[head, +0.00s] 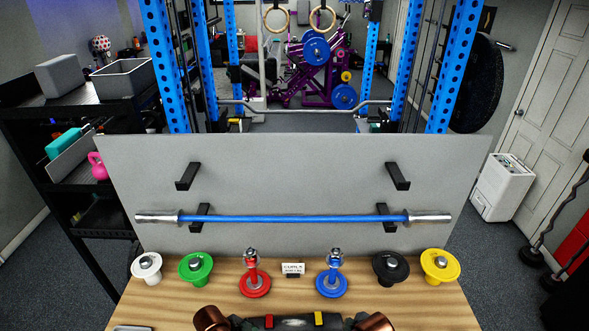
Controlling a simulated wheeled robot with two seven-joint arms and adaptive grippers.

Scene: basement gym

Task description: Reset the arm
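At the bottom edge, two copper-coloured parts of my arms come in from the left and right, with dark gripper parts between them. My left gripper (268,322) has a red patch and my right gripper (320,320) a yellow one. They face each other close together in front of the wooden table (210,292). Their lower parts are cut off by the frame, and I cannot make out their fingers. A blue bar (290,219) with silver ends lies level across two lower black hooks on a grey panel (290,170). Two upper black hooks (187,176) (397,176) are empty.
Along the table stand white (147,268), green (196,268), red (253,280), blue (332,280), black (391,269) and yellow (440,266) weight-like pieces, and a small label (293,270). A blue rack stands behind. Dark shelves (60,110) are at left, a white appliance (503,187) at right.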

